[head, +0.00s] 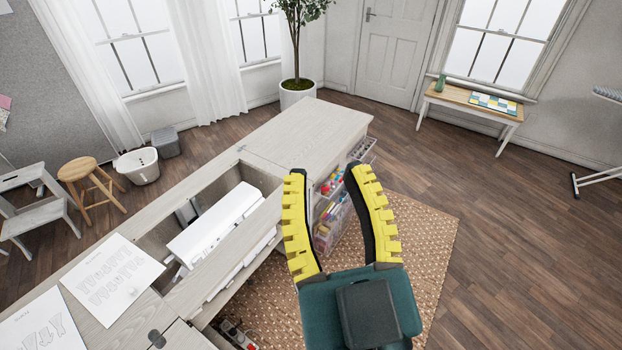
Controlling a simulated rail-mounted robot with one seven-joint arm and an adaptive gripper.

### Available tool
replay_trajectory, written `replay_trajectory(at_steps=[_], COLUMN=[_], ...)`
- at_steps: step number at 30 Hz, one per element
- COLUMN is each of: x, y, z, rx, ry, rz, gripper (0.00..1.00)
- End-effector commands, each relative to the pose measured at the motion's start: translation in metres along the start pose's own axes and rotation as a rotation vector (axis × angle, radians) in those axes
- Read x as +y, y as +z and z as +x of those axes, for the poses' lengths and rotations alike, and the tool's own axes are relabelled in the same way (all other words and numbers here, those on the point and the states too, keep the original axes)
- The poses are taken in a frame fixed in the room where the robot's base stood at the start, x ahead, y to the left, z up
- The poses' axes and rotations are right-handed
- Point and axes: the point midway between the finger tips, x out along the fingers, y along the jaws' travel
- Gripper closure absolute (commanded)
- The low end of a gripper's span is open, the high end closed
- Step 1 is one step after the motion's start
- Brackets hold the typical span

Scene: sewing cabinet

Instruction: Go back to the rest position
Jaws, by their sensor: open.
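My gripper (326,182) is in the middle of the head view, with two yellow, ridged fingers on a dark green body. The fingers are spread wide apart with nothing between them. It hangs in front of the right end of the wooden sewing cabinet (310,124), over the woven rug. The fingers hide part of the cabinet's open side shelves (328,215), which hold colourful supplies. I cannot tell how far the fingers are from the cabinet.
A white machine (215,225) sits in the cabinet's open well. Paper patterns (112,278) lie on the cabinet top at left. A stool (82,174), a bucket (138,166) and a potted tree (296,90) stand behind.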

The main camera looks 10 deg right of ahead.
Motion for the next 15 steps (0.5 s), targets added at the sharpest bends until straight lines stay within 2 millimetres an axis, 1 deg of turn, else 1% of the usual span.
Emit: replay_trajectory(at_steps=[2,10,14,15], x=[0.004,0.003,0.003,0.003], y=[-0.004,-0.004,-0.036,-0.05], z=[-0.002,-0.001,0.011,0.016], rx=[0.012,0.008,0.008,0.008], ry=[0.008,0.005,0.005,0.005], rz=[-0.006,-0.004,-0.001,0.0], gripper=[0.63,0.63,0.63,0.63])
